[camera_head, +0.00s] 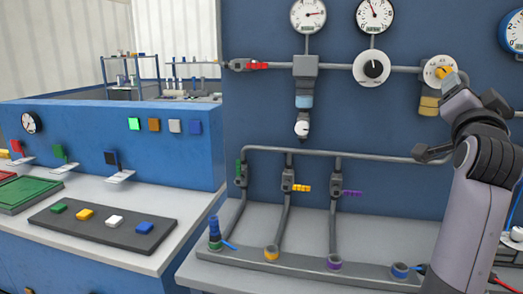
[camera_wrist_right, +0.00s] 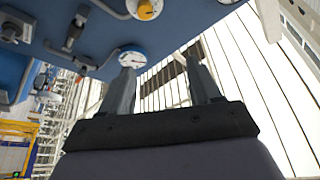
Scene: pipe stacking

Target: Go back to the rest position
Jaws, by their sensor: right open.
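My right arm rises at the right side of the head view, in front of the blue panel (camera_head: 350,190). Its raised wrist end overlaps the right part of the panel, close to a white dial with a yellow knob (camera_head: 440,71). In the right wrist view my right gripper (camera_wrist_right: 160,62) is open, with its two fingers apart and nothing between them. A round gauge (camera_wrist_right: 132,57) shows beyond the left finger. My left gripper is in neither view.
Grey pipes with coloured valves run over the panel above a base (camera_head: 290,262) with coloured sockets. A blue upright piece (camera_head: 214,228) stands at its left end. A white bench (camera_head: 110,200) holds a dark tray with coloured blocks. Open space lies before the panel's middle.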

